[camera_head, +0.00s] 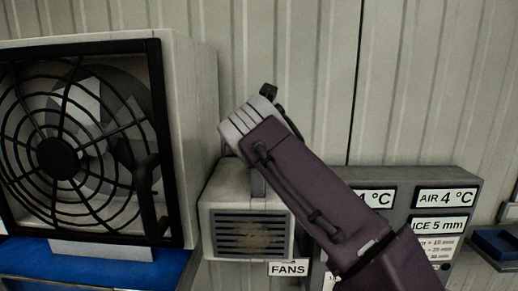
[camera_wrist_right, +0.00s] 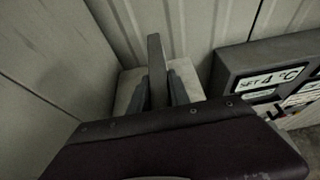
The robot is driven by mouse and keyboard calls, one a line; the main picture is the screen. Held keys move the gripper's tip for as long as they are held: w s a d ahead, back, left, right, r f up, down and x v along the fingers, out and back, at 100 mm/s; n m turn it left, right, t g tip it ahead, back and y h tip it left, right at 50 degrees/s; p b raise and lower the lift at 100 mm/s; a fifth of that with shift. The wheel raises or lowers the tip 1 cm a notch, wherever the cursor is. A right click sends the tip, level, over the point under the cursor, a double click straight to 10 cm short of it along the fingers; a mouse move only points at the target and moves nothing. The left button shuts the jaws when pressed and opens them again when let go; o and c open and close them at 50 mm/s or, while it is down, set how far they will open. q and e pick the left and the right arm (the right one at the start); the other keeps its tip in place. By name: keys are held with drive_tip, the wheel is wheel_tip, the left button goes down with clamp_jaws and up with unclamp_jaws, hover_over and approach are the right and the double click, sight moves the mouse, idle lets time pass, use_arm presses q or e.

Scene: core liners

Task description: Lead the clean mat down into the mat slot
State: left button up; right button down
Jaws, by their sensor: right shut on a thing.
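My right gripper (camera_wrist_right: 160,88) is shut on a thin grey slab seen edge-on, which I take to be the clean mat (camera_wrist_right: 155,58). In the wrist view the mat stands up between the two dark fingers, over the pale top of a small housing (camera_wrist_right: 129,88). In the head view a narrow strip of the mat (camera_head: 258,184) shows below my purple wrist, at the top of the vented housing (camera_head: 218,212). Whether its lower edge is inside the slot cannot be told; the slot opening is hidden. My left gripper is not in view.
A large caged fan (camera_head: 57,158) in a pale casing stands close on the left, above a blue surface (camera_head: 100,268). A grey panel with temperature labels (camera_head: 447,198) is on the right. Ribbed wall (camera_head: 310,60) lies behind.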

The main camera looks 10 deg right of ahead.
drive_tip(key=shift+f+b, duration=1.3)
drive_tip(key=shift+f, duration=0.3)
drive_tip(key=c, duration=1.1)
unclamp_jaws()
drive_tip(key=shift+c, duration=0.2)
drive_tip(key=shift+s, duration=0.15)
drive_tip(key=v, duration=0.9)
drive_tip(key=shift+s+a, duration=0.1)
drive_tip(key=shift+w, duration=0.2)
drive_tip(key=shift+s, duration=0.1)
